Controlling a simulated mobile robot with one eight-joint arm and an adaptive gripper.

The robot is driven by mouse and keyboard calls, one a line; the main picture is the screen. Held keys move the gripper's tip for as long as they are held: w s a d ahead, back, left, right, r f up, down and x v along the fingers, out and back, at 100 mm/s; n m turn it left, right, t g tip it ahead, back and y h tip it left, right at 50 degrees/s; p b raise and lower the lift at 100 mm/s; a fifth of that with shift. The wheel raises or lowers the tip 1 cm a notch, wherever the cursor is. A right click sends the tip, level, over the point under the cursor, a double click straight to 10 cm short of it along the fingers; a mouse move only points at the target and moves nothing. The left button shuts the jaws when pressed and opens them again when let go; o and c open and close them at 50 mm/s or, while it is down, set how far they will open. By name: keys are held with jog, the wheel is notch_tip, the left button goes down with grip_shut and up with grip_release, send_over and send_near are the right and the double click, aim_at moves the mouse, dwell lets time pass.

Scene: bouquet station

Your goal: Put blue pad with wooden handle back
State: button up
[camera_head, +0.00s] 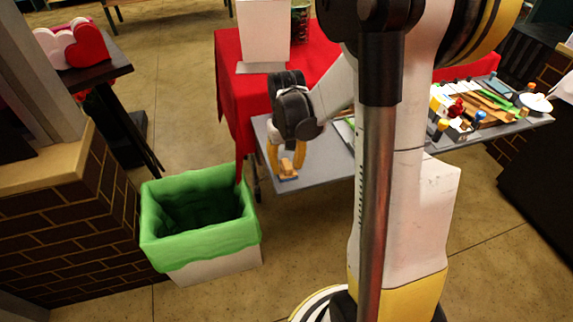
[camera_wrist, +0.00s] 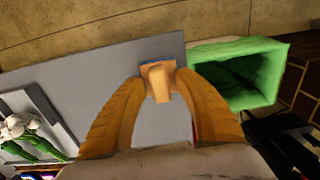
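The blue pad with wooden handle (camera_head: 287,169) is at the left end of the grey tabletop (camera_head: 318,179). I cannot tell whether the pad touches the tabletop or hangs just above it. My gripper (camera_head: 286,164) points down with its yellow fingers around the handle. In the wrist view, the pad's wooden handle (camera_wrist: 159,83) sits between the fingertips of my gripper (camera_wrist: 161,87), which appear shut on it. A thin blue edge of the pad shows behind the handle; the rest is hidden.
A bin with a green liner (camera_head: 200,218) stands on the floor left of the grey table. A red-covered table (camera_head: 229,90) is behind. Several tools and loose items (camera_head: 480,105) crowd the grey table's right side. A tray with green stems (camera_wrist: 35,125) shows in the wrist view.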

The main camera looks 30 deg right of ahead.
aim_at(286, 164)
notch_tip(286, 164, up, 12)
jog(key=p, duration=0.5)
jog(key=s+a+r+n+t, duration=0.1)
jog(key=s+a+r+t, duration=0.2)
jog(key=s+a+r, duration=0.1)
jog(key=s+a+r+n+t, duration=0.2)
jog(key=s+a+r+t, duration=0.2)
jog(key=s+a, duration=0.3)
jog(key=shift+a+r, duration=0.3)
jog(key=shift+a, duration=0.95)
jog(key=shift+w, duration=0.1)
